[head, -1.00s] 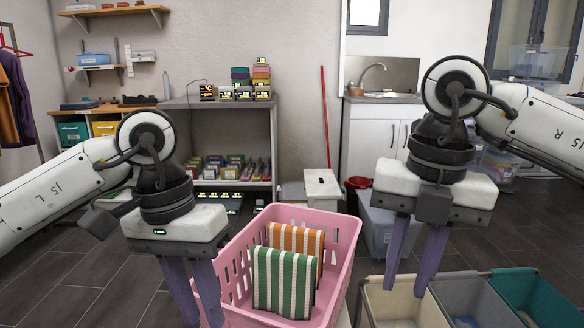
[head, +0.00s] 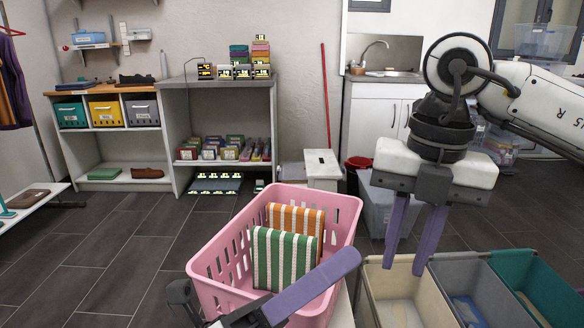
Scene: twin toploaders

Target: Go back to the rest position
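My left gripper (head: 338,268) is low at the bottom of the head view, in front of the pink laundry basket (head: 215,265). It is turned sideways, and one purple finger crosses the basket's near rim in the picture. The other finger cannot be made out, so its opening is unclear. My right gripper (head: 415,262) hangs to the right of the basket, above the fabric bins, fingers pointing down. Its two purple fingers are apart with nothing between them.
The basket holds a green striped folded cloth (head: 283,258) and an orange striped one (head: 298,217). Cream (head: 393,272), grey (head: 465,270) and teal (head: 530,275) bins stand at the lower right. A grey shelf unit (head: 220,82) stands behind. The floor at left is clear.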

